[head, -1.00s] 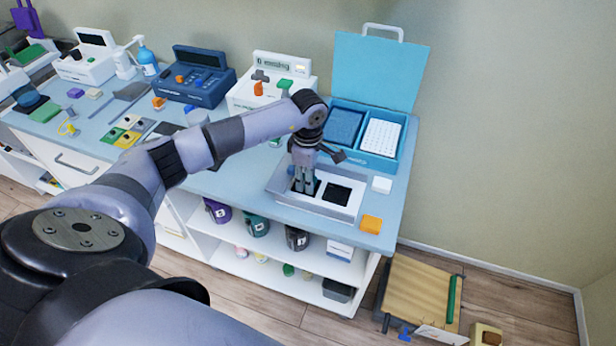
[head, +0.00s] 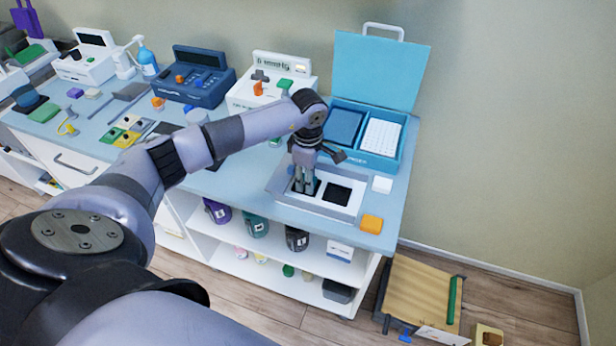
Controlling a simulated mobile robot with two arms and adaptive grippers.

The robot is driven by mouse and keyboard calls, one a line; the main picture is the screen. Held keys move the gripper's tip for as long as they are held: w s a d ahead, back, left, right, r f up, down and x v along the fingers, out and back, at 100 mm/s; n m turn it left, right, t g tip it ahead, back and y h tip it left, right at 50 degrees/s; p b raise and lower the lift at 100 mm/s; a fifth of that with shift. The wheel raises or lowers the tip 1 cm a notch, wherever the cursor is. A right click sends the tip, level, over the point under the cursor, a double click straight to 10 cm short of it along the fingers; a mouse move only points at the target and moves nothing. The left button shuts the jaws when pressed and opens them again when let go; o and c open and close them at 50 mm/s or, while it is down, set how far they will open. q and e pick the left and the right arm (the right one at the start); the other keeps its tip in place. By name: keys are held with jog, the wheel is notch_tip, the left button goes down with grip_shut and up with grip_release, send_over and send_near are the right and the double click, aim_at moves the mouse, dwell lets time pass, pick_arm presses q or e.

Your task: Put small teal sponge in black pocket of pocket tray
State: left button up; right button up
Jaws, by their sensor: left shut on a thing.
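The pocket tray (head: 318,208) is a pale tray with dark pockets near the right end of the blue counter. Its right black pocket (head: 337,193) shows empty. My left gripper (head: 304,188) points down over the tray's left dark pocket, with its fingertips at or in that pocket. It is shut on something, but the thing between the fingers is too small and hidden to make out. I cannot make out the small teal sponge. My right gripper is not in view.
An orange block (head: 371,224) and a white block (head: 382,185) lie right of the tray. An open blue case (head: 378,162) stands behind it. A white device (head: 268,92) and a navy device (head: 196,86) stand farther left. The counter's front edge is close to the tray.

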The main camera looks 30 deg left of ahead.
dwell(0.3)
pick_arm(q)
jog(key=o, duration=1.1)
jog(key=shift+o, duration=0.3)
jog(key=o, duration=0.4)
jog(key=shift+r, duration=0.1)
